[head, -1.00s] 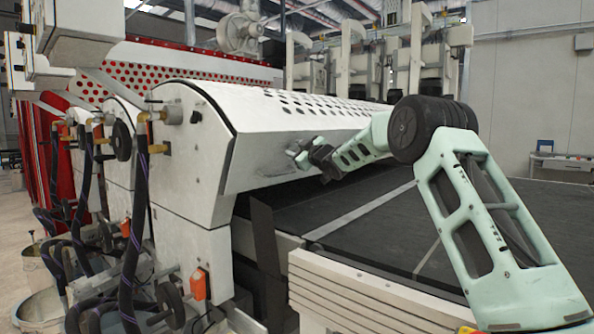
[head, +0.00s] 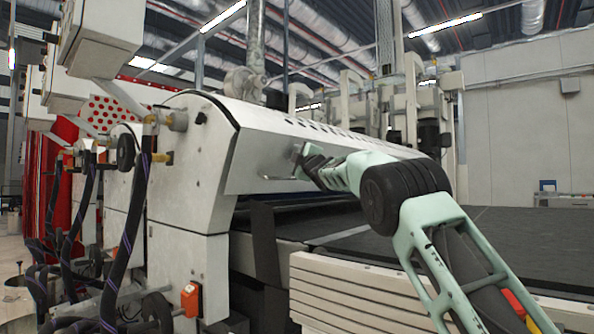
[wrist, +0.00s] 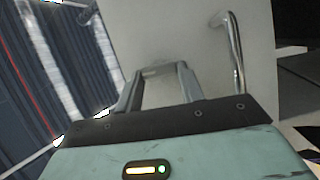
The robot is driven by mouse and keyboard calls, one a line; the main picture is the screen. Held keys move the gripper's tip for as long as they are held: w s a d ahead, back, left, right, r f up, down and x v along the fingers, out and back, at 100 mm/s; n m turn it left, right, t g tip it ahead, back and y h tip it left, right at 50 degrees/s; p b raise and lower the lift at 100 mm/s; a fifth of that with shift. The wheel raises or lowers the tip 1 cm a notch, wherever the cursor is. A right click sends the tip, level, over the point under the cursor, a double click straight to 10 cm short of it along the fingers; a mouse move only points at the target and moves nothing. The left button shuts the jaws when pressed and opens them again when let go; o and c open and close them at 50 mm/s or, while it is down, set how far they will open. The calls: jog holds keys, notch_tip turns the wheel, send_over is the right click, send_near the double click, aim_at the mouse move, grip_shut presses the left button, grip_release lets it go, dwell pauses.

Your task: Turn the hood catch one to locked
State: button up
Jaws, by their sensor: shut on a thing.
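The white curved hood (head: 270,140) of the coater fills the middle of the head view, with its flat lower front face towards my arm. My gripper (head: 298,162) reaches that face from the right. In the wrist view my two fingers (wrist: 157,75) point at the pale hood face and close on a small grey metal piece, the hood catch (wrist: 159,70), at their tips. The fingers hide much of the catch, and I cannot read whether it stands locked. A bent chrome handle (wrist: 236,60) is on the same face, to the right of the fingers and apart from them.
A dark conveyor bed (head: 500,230) lies below and to the right of the hood, with a ribbed pale panel (head: 350,295) at its front. Black hoses (head: 130,240) hang on the left. An orange switch box (head: 191,299) sits low on the side housing.

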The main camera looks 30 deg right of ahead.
jog(key=shift+f+n+b, duration=0.25)
jog(key=shift+n+b, duration=0.15)
jog(key=shift+b, duration=0.3)
jog(key=shift+r, duration=0.1)
jog(key=o, duration=1)
jog(key=b+v, duration=0.4)
jog(key=v, duration=1.3)
jog(key=shift+f, duration=0.35)
jog(key=shift+a, duration=0.1)
